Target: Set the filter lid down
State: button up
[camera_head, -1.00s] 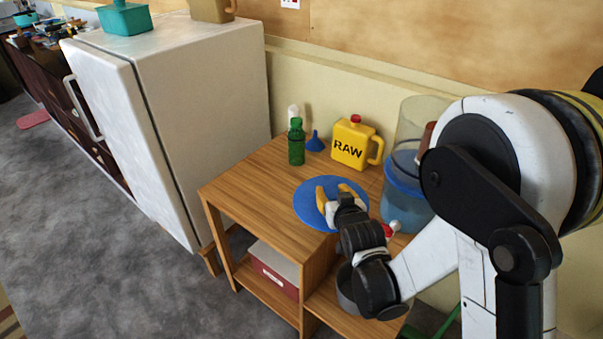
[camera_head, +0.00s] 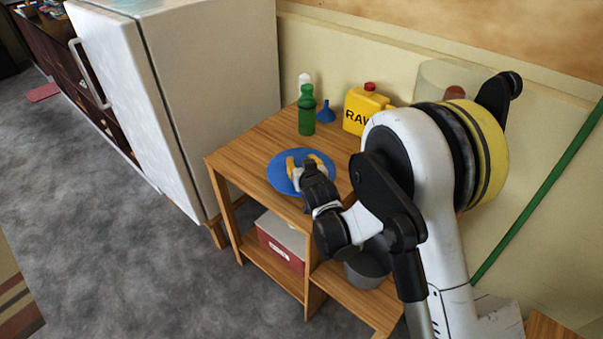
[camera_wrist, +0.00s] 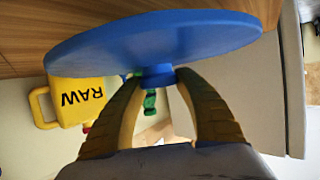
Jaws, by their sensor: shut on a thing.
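The filter lid (camera_head: 281,174) is a round blue disc over the left part of the wooden table top (camera_head: 243,148). It also shows large in the wrist view (camera_wrist: 150,45), where a short blue knob sticks out of its middle. My gripper (camera_head: 303,162) is shut on that knob with its yellow fingers, which show on both sides of it in the wrist view (camera_wrist: 160,77). The lid looks roughly level and close to the wood. I cannot tell whether it touches the table.
A green bottle (camera_head: 306,115), a blue funnel (camera_head: 326,112) and a yellow RAW jug (camera_head: 362,110) stand at the table's back. A clear container (camera_head: 445,75) is mostly hidden behind my arm. A red box (camera_head: 280,240) sits on the lower shelf. A white fridge (camera_head: 215,100) stands left.

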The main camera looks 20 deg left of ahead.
notch_tip(320, 180, down, 4)
jog(key=shift+r+b, duration=0.1)
jog(key=shift+b, duration=0.95)
jog(key=shift+r, duration=0.1)
jog(key=o, duration=1.2)
jog(key=shift+d, duration=0.15)
